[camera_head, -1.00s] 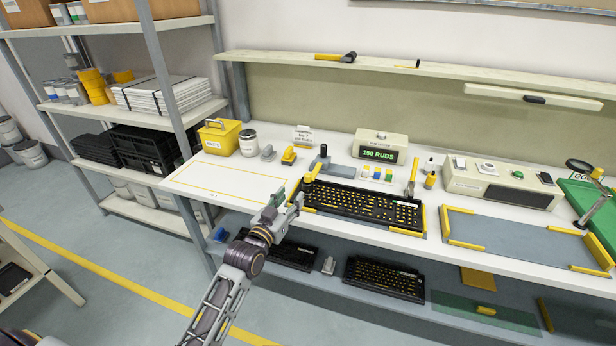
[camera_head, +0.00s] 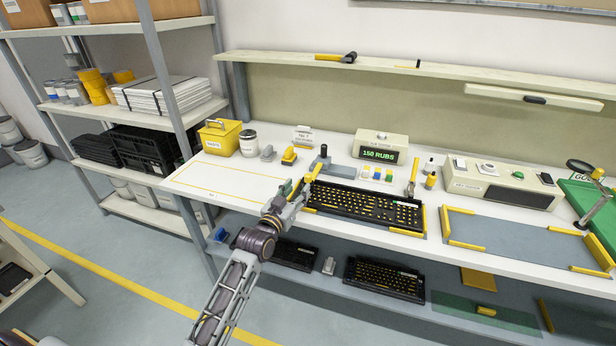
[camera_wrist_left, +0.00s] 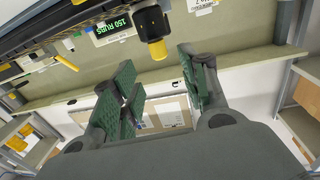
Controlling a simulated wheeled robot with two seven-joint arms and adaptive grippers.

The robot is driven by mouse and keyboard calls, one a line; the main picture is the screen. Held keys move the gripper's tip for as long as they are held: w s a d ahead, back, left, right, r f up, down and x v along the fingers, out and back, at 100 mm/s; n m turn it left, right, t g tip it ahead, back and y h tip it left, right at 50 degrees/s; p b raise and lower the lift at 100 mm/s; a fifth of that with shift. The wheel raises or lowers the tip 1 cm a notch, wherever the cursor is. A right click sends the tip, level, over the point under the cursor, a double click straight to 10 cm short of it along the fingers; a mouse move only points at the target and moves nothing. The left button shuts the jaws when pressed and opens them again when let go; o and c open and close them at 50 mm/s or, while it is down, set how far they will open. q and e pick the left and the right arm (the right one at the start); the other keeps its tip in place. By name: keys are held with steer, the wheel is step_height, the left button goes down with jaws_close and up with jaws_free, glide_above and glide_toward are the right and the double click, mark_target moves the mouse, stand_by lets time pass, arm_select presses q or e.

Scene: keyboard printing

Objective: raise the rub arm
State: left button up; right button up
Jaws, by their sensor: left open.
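The rub arm (camera_head: 314,172) is a short yellow arm at the left end of the black keyboard (camera_head: 368,207), beside a dark upright post. My left gripper (camera_head: 291,192) is just left of the rub arm, at the keyboard's left end. In the left wrist view, the green-padded fingers of the left gripper (camera_wrist_left: 160,83) are spread with nothing between them. A dark block with a yellow round end (camera_wrist_left: 157,49), probably part of the rub arm, shows just beyond the fingertips, apart from them. My right gripper is out of view.
A counter box reading "150 RUBS" (camera_head: 379,148) stands behind the keyboard. An empty grey fixture with yellow rails (camera_head: 515,236) lies to the right. The front left worktop is clear.

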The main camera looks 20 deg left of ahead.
mark_target(306, 178)
arm_select(q)
steer(key=shift+w+d, duration=0.15)
steer(key=shift+w, duration=0.95)
steer(key=shift+w+d, duration=0.15)
steer(key=shift+w, duration=0.7)
steer(key=shift+w+d, duration=0.1)
steer(key=shift+w, duration=0.75)
steer(key=shift+w+d, duration=0.15)
steer(key=shift+w, duration=0.85)
steer(key=shift+w+d, duration=0.1)
steer(key=shift+w, duration=0.6)
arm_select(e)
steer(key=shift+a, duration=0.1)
